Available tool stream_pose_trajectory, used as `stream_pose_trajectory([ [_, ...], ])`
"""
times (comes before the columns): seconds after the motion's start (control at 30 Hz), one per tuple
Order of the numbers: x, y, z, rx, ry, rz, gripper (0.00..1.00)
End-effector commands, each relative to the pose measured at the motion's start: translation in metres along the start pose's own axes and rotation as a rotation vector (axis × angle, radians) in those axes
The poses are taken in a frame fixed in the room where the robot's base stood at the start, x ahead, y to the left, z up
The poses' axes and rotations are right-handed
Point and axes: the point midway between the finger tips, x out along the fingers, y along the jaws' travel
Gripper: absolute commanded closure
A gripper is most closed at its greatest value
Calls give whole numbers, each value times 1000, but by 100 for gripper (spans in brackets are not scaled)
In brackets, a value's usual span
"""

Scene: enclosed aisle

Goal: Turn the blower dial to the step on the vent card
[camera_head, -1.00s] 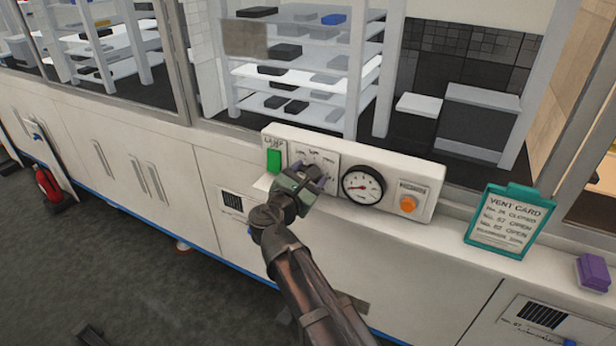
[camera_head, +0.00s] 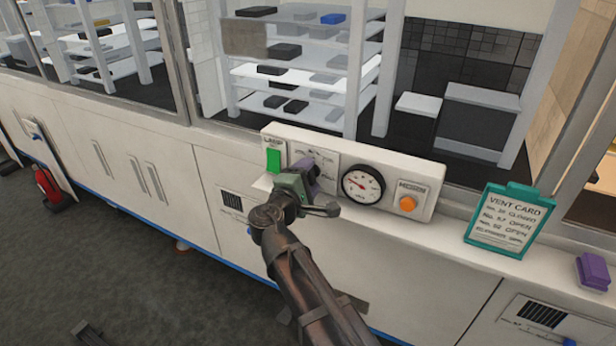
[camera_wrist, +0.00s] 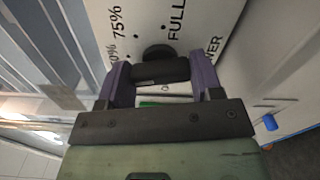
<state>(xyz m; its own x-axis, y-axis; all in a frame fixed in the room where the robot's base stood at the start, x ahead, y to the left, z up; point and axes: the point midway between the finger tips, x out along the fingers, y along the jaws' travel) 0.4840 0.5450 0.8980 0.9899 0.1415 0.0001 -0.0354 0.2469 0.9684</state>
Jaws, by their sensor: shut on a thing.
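The blower dial shows in the wrist view as a black knob (camera_wrist: 160,70) on a white plate printed "75%", "FULL" and a partly hidden "...WER". My gripper (camera_wrist: 161,78) is shut on this knob, one purple finger on each side. In the head view my gripper (camera_head: 313,172) is at the control panel and covers the knob and part of the dial plate (camera_head: 325,157). The knob's pointer cannot be made out. The teal vent card (camera_head: 508,222) stands at the right on the ledge; its last line is too small to read surely.
The panel also carries a green lamp (camera_head: 273,160), a round gauge (camera_head: 363,185) and an orange button (camera_head: 407,203). A purple block (camera_head: 593,270) sits on the ledge at the far right. Glass and shelves (camera_head: 300,75) lie behind the panel.

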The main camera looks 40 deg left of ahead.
Motion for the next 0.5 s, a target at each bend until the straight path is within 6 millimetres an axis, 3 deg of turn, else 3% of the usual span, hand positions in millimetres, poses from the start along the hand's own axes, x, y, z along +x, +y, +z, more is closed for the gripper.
stream_pose_trajectory([
  [0.5, 0, -1, 0, 239, 0, -1, 64],
])
